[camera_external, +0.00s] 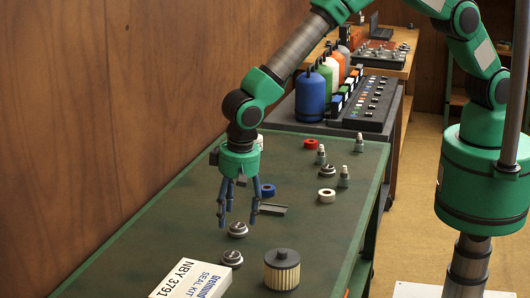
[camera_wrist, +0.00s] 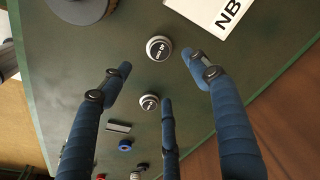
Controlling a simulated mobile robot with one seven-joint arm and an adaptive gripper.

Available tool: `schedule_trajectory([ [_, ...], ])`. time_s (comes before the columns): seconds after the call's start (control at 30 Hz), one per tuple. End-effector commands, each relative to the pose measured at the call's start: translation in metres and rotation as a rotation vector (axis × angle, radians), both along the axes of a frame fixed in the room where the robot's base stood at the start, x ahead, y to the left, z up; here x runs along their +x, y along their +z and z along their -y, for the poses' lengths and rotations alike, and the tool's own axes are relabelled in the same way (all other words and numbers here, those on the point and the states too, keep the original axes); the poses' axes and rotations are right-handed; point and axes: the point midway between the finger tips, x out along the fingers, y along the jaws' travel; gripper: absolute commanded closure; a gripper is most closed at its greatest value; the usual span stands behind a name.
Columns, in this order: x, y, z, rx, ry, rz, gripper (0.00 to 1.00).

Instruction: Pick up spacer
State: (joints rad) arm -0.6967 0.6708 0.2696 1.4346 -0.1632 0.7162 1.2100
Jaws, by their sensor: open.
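My gripper (camera_external: 237,218) has three blue fingers spread open and empty above the green table. In the wrist view the open fingers (camera_wrist: 160,75) frame two round silver-and-dark caps, a nearer one (camera_wrist: 159,48) and a smaller-looking one (camera_wrist: 149,102). In the external view one cap (camera_external: 237,230) lies just below the fingertips and another (camera_external: 231,259) lies in front of it. No part is labelled as a spacer. The rings are a white one (camera_external: 327,196), a blue one (camera_external: 268,190) and a red one (camera_external: 310,143), all beyond the gripper; I cannot tell which is the spacer.
A white seal kit box (camera_external: 195,281) and a ribbed filter (camera_external: 282,270) stand at the near end. A grey bracket (camera_external: 272,209) lies behind the gripper. Several spark plugs and another cap (camera_external: 327,171) stand farther back. The wooden wall (camera_external: 100,120) borders the table's left.

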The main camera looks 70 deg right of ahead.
Motion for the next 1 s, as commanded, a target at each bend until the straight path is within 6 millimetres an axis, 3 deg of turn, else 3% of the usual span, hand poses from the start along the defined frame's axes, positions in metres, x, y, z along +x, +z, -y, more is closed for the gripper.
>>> schedule_trajectory([
  [0.43,0.007,-0.062,0.003,-0.001,0.0,-0.001,0.39],
  [1.0,0.008,-0.072,0.003,-0.001,0.0,0.0,0.39],
])
